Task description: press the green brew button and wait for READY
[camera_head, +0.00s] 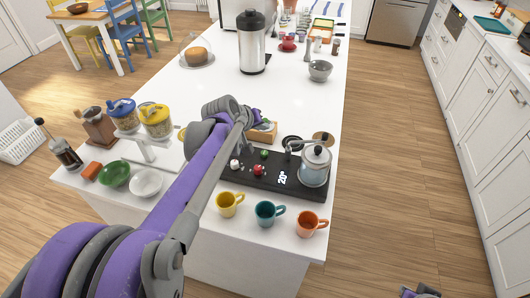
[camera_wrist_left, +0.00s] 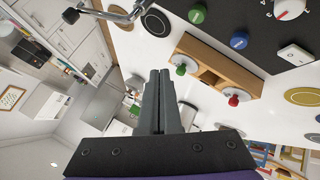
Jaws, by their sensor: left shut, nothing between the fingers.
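The black brew panel (camera_head: 245,180) lies on the white counter, and its lit display (camera_head: 282,177) reads what looks like 20°. The green button (camera_head: 264,154) is near its back edge; a green button also shows in the left wrist view (camera_wrist_left: 197,14), near a blue knob (camera_wrist_left: 239,40). My left gripper (camera_head: 247,147) is above the panel's back edge, its tip mostly hidden by my arm. In the left wrist view its fingers (camera_wrist_left: 158,75) are shut and empty, apart from the green button.
A glass kettle (camera_head: 315,168) stands on the panel's right end. Yellow, teal and orange mugs (camera_head: 230,204) line the front. A wooden box (camera_head: 263,134) sits behind the panel. A steel flask (camera_head: 252,50) stands farther back. The counter between is mostly clear.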

